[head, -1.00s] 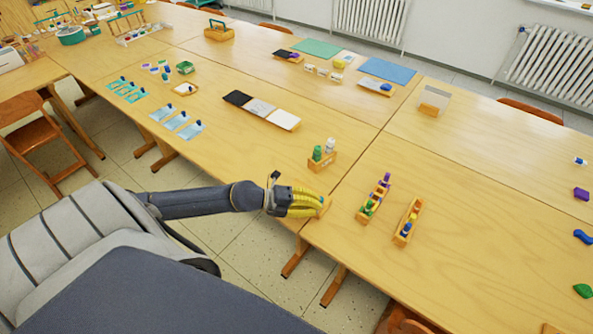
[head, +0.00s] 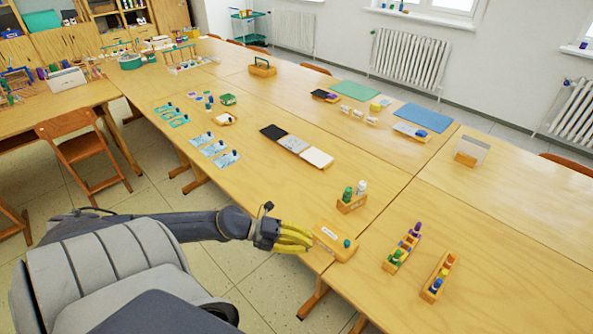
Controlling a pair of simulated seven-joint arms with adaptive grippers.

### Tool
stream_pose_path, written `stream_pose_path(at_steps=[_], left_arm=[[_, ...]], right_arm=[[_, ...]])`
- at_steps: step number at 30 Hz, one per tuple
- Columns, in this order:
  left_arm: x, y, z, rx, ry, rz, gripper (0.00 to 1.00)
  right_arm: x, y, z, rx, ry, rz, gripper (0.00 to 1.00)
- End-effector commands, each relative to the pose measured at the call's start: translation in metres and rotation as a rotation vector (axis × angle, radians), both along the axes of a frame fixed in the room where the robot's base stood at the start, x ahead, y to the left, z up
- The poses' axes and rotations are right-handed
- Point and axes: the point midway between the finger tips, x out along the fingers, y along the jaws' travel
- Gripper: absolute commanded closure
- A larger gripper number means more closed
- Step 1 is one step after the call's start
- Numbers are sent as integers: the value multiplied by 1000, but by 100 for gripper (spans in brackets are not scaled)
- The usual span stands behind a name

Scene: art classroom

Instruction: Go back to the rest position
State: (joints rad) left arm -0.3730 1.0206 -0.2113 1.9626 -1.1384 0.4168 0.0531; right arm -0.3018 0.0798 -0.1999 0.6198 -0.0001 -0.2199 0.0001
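My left gripper (head: 294,237) has yellow fingers and reaches in from the left, at the front edge of the long table (head: 480,240). Its fingertips are just left of a small wooden box (head: 333,241) with a white label and a teal knob on it. I cannot tell whether the fingers touch the box or how far apart they are. Nothing shows held in them. My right gripper is not in view.
Wooden holders with coloured pieces (head: 402,247) and (head: 439,277) stand right of the box. A holder with green and white bottles (head: 352,197) stands behind it. Black, grey and white boards (head: 296,145) lie farther back. A wooden chair (head: 82,150) stands at left.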

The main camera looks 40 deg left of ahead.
Motion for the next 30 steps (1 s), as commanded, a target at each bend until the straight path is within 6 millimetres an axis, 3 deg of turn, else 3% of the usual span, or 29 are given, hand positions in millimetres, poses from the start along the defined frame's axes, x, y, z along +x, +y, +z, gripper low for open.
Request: stream_pose_path(at_steps=[9,19,23,30], left_arm=[[-14,15,8,1,1,0,100],[-14,14,13,-22,-17,35,100],[-4,5,20,-83,-64,152,100],[11,4,36,-229,-125,532,100]], right_arm=[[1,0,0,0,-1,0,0],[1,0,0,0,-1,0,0],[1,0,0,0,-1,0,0],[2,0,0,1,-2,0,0]])
